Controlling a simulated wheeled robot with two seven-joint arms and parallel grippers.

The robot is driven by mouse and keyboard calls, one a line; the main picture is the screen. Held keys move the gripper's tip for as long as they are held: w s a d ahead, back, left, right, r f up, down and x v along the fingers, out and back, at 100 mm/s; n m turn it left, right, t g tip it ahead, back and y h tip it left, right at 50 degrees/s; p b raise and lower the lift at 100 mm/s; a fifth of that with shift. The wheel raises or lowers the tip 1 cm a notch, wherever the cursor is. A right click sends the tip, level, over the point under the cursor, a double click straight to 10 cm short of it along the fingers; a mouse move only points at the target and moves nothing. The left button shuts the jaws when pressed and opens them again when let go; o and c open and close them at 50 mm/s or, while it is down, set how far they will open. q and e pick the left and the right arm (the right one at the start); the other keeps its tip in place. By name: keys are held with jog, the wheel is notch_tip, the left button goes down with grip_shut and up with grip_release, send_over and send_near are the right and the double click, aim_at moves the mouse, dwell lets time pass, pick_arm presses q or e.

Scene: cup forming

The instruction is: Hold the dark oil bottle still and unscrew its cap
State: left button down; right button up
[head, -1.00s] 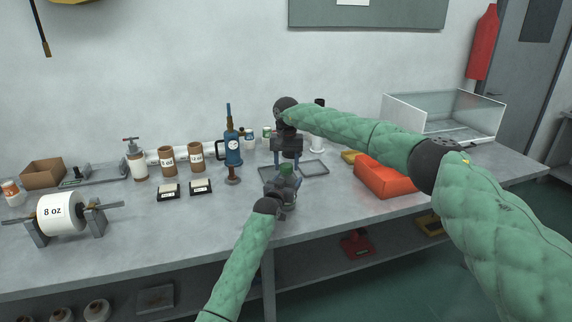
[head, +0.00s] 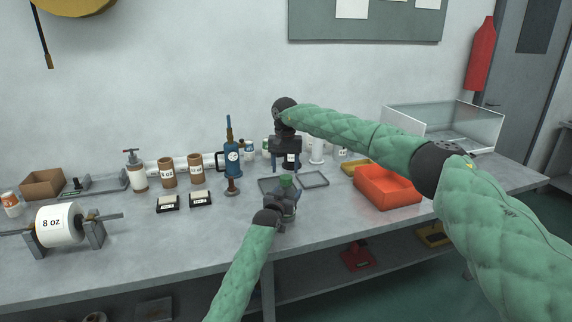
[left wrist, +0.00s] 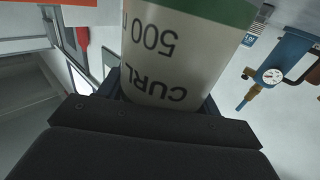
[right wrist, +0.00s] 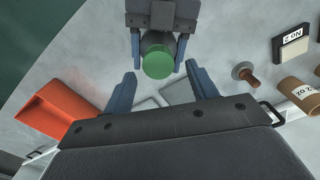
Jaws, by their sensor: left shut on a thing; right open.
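The bottle has a white label with dark print in the left wrist view (left wrist: 165,50) and a green band. Its green cap (head: 286,181) sits on top, and the cap also shows in the right wrist view (right wrist: 158,62). My left gripper (head: 284,200) is shut around the bottle's body and holds it roughly upright over the front of the bench. My right gripper (head: 287,169) is open above the cap, fingers pointing down. In the right wrist view its fingertips lie on either side of the cap, apart from it. Much of the bottle is hidden by the left gripper.
Flat grey trays (head: 314,180) lie behind the bottle. An orange bin (head: 388,187) stands to the right, with a clear-walled box (head: 440,130) beyond.

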aim_at(286, 176)
jog(key=shift+w+a+r, duration=0.1)
jog(key=shift+a+r, duration=0.55)
jog(key=shift+a, duration=0.05)
jog(key=shift+w+r+m, duration=0.1)
jog(key=shift+r+m, duration=0.2)
jog(key=shift+m, duration=0.9)
jog(key=m, duration=0.2)
jog(key=r+m, duration=0.1)
jog(key=m, duration=0.2)
jog(key=shift+d, duration=0.1)
jog(key=m, duration=0.4)
jog(key=r+m, duration=0.1)
jog(key=m, duration=0.2)
jog(key=shift+w+d, duration=0.15)
jog(key=shift+d, duration=0.1)
jog(key=m, duration=0.4)
jog(key=shift+d, duration=0.2)
jog(key=m, duration=0.4)
jog(key=shift+d+m, duration=0.15)
jog(key=shift+m, duration=0.15)
jog(key=m, duration=0.4)
jog(key=shift+d, duration=0.15)
jog(key=m, duration=0.4)
jog(key=shift+m, duration=0.4)
jog(key=shift+f, duration=0.1)
